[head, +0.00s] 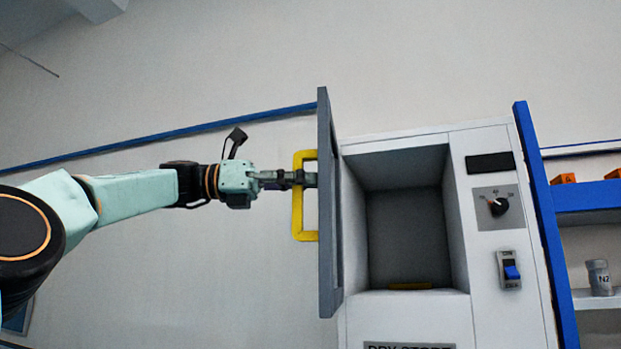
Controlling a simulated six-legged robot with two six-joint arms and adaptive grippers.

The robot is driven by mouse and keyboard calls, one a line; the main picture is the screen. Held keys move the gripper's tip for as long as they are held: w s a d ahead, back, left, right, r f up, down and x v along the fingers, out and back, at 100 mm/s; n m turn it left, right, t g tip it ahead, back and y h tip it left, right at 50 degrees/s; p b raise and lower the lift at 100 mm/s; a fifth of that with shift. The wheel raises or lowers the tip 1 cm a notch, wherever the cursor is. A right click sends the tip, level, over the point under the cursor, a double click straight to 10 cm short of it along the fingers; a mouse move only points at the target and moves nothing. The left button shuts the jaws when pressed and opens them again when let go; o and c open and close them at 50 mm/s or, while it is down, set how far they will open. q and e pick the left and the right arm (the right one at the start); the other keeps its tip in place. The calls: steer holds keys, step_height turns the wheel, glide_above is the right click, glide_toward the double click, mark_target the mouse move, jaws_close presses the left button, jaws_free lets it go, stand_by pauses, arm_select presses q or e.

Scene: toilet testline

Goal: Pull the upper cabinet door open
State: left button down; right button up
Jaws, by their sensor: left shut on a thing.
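The upper cabinet door (328,210) is a dark grey panel seen nearly edge-on. It stands swung open at the left side of the white cabinet (405,319). A yellow handle (304,236) sticks out from the door's left face. My left gripper (290,179) reaches in from the left and is shut on the upper part of the handle. The fingers hide part of the handle. The grey compartment (405,220) behind the door is exposed, with a small yellow item (409,286) on its floor. My right gripper is not in view.
A black knob (498,206) and a blue switch (511,270) sit on the cabinet's right panel. A blue-framed shelf (590,196) at the right holds orange items (564,179) and a grey jar (599,278). A blue rail (180,133) runs along the wall behind my left arm.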

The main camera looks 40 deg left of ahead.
arm_select(q)
steer(key=shift+s+a+r+p, duration=0.2)
steer(key=shift+a+p, duration=0.1)
steer(key=shift+a, duration=0.3)
steer(key=shift+s+a+f, duration=0.15)
steer(key=shift+a+f, duration=0.2)
steer(key=shift+a, duration=0.25)
steer(key=c, duration=1.8)
jaws_free()
steer(key=shift+c, duration=0.2)
steer(key=o, duration=0.5)
steer(key=shift+s+a+r, duration=0.1)
steer(key=shift+s+a, duration=0.2)
steer(key=v, duration=1.1)
steer(key=shift+a, duration=0.35)
steer(key=shift+d, duration=0.15)
